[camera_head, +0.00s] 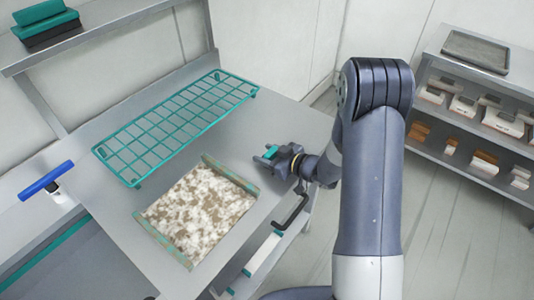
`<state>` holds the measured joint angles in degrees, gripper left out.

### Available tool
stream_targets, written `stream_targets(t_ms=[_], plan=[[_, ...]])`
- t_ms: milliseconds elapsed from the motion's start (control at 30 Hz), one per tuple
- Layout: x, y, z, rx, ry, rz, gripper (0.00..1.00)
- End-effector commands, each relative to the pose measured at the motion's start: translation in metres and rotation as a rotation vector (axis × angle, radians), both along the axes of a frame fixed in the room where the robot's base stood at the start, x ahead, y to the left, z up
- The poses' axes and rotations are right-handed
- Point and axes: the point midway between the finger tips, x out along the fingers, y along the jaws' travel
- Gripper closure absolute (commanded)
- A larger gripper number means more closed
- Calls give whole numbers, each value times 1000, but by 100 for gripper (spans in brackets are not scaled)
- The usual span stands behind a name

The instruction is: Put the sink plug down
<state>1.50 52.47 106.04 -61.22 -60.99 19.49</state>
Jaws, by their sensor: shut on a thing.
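My gripper (267,155) is at the right part of the grey worktop, low over it, pointing left. It is shut on a small teal thing (271,151), which I take to be the sink plug. Only a little of it shows between the dark fingers, so its full shape is hidden. I cannot tell whether it touches the worktop (225,147).
A teal wire rack (180,120) stands at the back of the worktop. A mottled white-and-brown board (197,212) with green edge strips lies in front. A blue-handled tool (47,179) is at the left. Bare worktop lies between rack, board and gripper. Shelves (475,110) stand at right.

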Motion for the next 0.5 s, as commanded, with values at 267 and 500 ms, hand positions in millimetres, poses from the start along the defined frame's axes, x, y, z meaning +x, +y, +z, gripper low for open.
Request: stream_targets(t_ms=[267,500], plan=[[0,0,-1,0,-2,-1,77],[0,0,-3,1,-1,0,43]])
